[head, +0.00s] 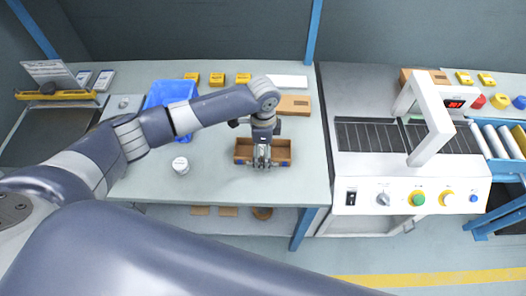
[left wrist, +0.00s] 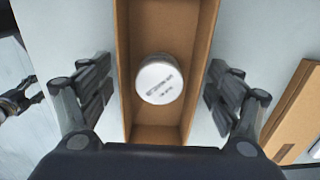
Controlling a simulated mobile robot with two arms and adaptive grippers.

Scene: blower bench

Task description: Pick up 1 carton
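An open brown carton (head: 243,149) stands on the bench near its front edge. In the left wrist view the carton (left wrist: 165,30) runs up the picture, with a white printed-lid jar (left wrist: 160,80) inside it. My left gripper (head: 262,164) is down at the carton. Its fingers (left wrist: 160,98) are spread, one beyond each long wall, with gaps showing between fingers and walls. At the left edge of the left wrist view is a small dark jointed part, apparently my right gripper (left wrist: 30,99); its finger state is unclear.
A closed flat carton (head: 295,106) lies behind the open one. A white jar (head: 180,165) stands to the left, and a blue bin (head: 160,95) is partly behind my arm. Small yellow boxes (head: 217,79) line the back. A conveyor machine (head: 410,190) stands right of the bench.

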